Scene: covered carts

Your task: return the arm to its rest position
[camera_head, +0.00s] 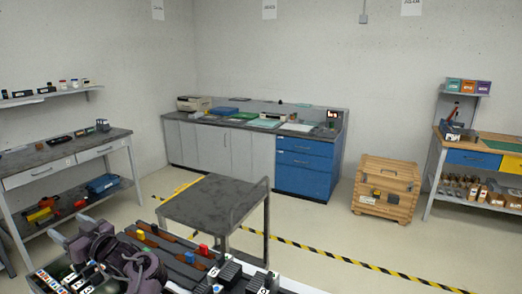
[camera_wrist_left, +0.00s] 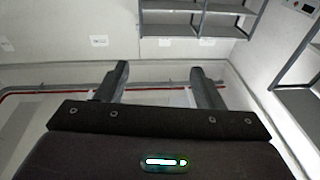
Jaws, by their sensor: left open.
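My left gripper (camera_wrist_left: 158,72) is open in the left wrist view, its two dark fingers apart with nothing between them. No object is close to the fingers there; a pale wall and floor with a red line lie beyond. In the head view my left arm shows as dark, bulky links at the bottom left, above a surface crowded with small items. The fingertips are hard to make out there. My right gripper is not in view.
A dark-topped cart (camera_head: 211,202) with a raised handle stands just ahead. A workbench (camera_head: 62,154) is at left, a blue cabinet (camera_head: 305,170) at the back, a wooden crate (camera_head: 384,203) at right. Striped floor tape (camera_head: 345,258) crosses open floor.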

